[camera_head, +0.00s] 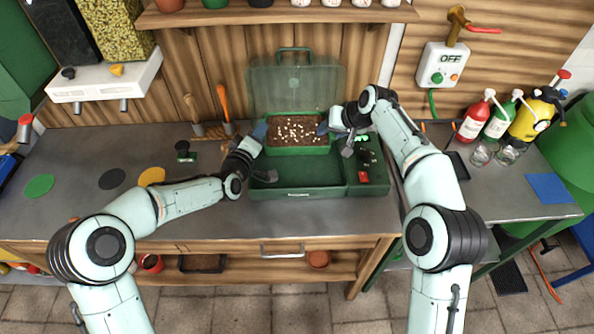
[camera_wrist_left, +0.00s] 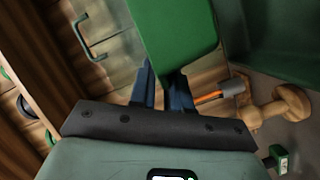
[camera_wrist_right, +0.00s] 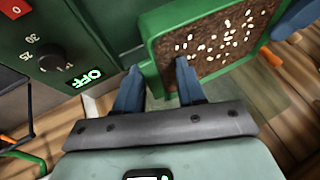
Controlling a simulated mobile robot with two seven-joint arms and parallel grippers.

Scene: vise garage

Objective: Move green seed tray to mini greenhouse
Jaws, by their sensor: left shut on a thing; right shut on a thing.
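The green seed tray (camera_head: 297,151), filled with brown soil and pale seeds, is over the back part of the mini greenhouse base (camera_head: 299,193); I cannot tell whether it touches the base. The greenhouse's clear green lid (camera_head: 295,88) stands open behind. My left gripper (camera_head: 259,133) is shut on the tray's left side. The tray's green wall (camera_wrist_left: 172,32) shows between its fingers (camera_wrist_left: 166,78) in the left wrist view. My right gripper (camera_head: 325,128) is shut on the right side. In the right wrist view its fingers (camera_wrist_right: 158,72) straddle the tray rim (camera_wrist_right: 153,60).
The greenhouse control panel (camera_head: 367,165), with a lit OFF display and red switch, is at the right of the base. Hand tools (camera_head: 225,105) stand left of the lid. Coloured discs (camera_head: 112,179) lie on the left bench. Spray bottles (camera_head: 475,118) stand at the right.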

